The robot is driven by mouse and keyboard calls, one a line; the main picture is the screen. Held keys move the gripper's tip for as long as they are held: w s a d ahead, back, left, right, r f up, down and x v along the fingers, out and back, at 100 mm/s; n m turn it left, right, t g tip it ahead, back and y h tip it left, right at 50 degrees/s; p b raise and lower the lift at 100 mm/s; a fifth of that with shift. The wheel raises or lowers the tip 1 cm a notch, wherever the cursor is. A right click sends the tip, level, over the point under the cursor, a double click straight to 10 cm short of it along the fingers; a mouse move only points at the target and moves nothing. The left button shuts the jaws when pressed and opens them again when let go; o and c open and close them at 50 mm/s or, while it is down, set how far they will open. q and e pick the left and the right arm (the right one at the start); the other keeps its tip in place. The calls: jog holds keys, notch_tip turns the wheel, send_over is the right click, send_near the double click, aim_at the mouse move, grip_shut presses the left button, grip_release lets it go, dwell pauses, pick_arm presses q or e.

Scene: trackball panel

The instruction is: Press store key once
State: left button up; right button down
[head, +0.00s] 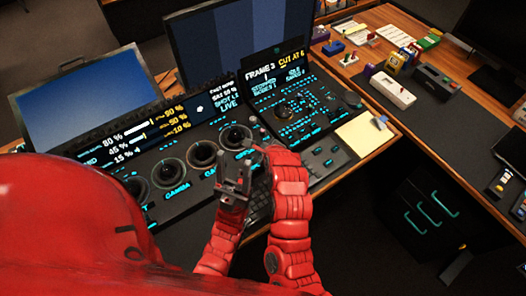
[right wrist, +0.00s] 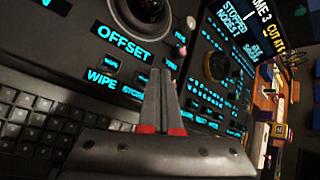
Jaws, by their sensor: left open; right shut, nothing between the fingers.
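The store key sits beside a cyan label that reads as "STORE" (right wrist: 133,86), partly hidden by my right gripper, to the right of "WIPE". My right gripper (right wrist: 160,73) is shut and empty in the right wrist view, its tips over the panel just right of that label. I cannot tell whether the tips touch a key. In the head view the right gripper (head: 262,137) is mostly hidden by its own red arm, right of the last trackball. My left gripper (head: 235,163) is open and empty over the panel's front, just left of the right arm.
Trackballs (head: 203,153) line the panel, with the one labelled "OFFSET" (right wrist: 125,40) near my right gripper. A keyboard (right wrist: 32,120) lies in front. A jog-wheel panel (head: 285,110) stands right, then a yellow notepad (head: 360,134). A wooden desk with small items extends right.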

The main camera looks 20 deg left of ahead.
jog(key=shift+r+p, duration=0.9)
jog(key=shift+r, duration=1.2)
